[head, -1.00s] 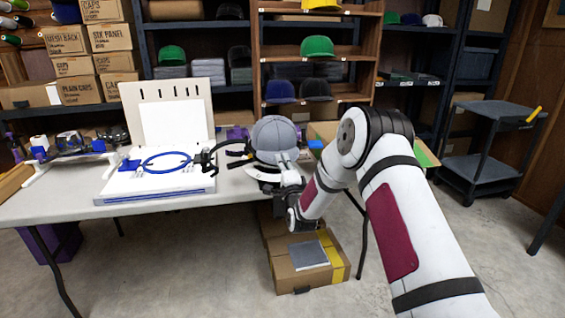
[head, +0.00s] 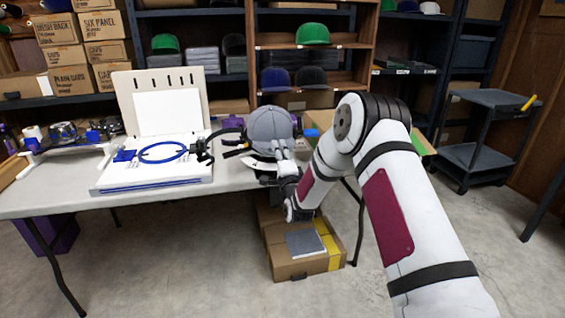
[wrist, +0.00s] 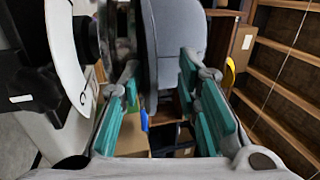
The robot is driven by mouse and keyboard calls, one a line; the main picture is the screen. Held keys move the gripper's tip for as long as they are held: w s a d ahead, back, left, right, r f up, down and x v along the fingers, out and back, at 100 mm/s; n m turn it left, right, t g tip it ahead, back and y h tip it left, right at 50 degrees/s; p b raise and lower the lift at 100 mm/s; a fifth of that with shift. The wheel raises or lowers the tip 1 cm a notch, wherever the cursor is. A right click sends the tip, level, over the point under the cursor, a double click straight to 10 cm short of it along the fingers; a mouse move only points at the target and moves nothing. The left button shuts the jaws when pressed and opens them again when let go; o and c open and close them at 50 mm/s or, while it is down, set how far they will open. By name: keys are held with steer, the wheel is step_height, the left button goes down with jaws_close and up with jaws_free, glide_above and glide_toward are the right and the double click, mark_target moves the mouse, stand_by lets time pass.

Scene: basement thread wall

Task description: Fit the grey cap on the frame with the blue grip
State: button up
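The grey cap (head: 268,127) sits crown up over a dark fixture with a white curved strip (head: 252,163), near the right end of the table. My gripper (head: 282,147) is at the cap's near lower side. In the wrist view, its teal finger pads (wrist: 158,90) stand apart with part of the cap (wrist: 178,35) between and beyond them; contact is unclear. The white numbered strip (wrist: 66,60) and a dark round part are left of the cap there. A blue piece (head: 311,133) shows right of the cap; I cannot tell whether it is the frame's grip.
A white board with a blue hoop (head: 162,152) stands left of the cap, with a black clamp-like part (head: 203,152) between. A white rack (head: 66,145) is farther left. Cardboard boxes (head: 300,265) lie on the floor below the table's right end. Shelves of caps stand behind.

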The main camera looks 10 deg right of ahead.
steer(key=v, duration=1.1)
step_height(320, 180, up, 6)
steer(key=a+n+g+y, duration=0.2)
steer(key=n+g, duration=0.2)
steer(key=n, duration=0.2)
steer(key=s+r+n+g+h, duration=0.1)
steer(key=s+r+n+g, duration=0.15)
steer(key=s, duration=0.35)
steer(key=s+r+n+g, duration=0.2)
steer(key=s+n+g, duration=0.15)
steer(key=s, duration=0.25)
steer(key=s+d+r+n+g+h, duration=0.15)
steer(key=s+n+g, duration=0.65)
steer(key=s, duration=3.4)
step_height(320, 180, up, 24)
steer(key=m+t+p, duration=0.1)
steer(key=m+p, duration=0.1)
steer(key=p, duration=2)
steer(key=shift+d+r, duration=0.25)
steer(key=shift+d, duration=0.15)
steer(key=shift+w+y, duration=0.1)
steer(key=shift+y, duration=0.15)
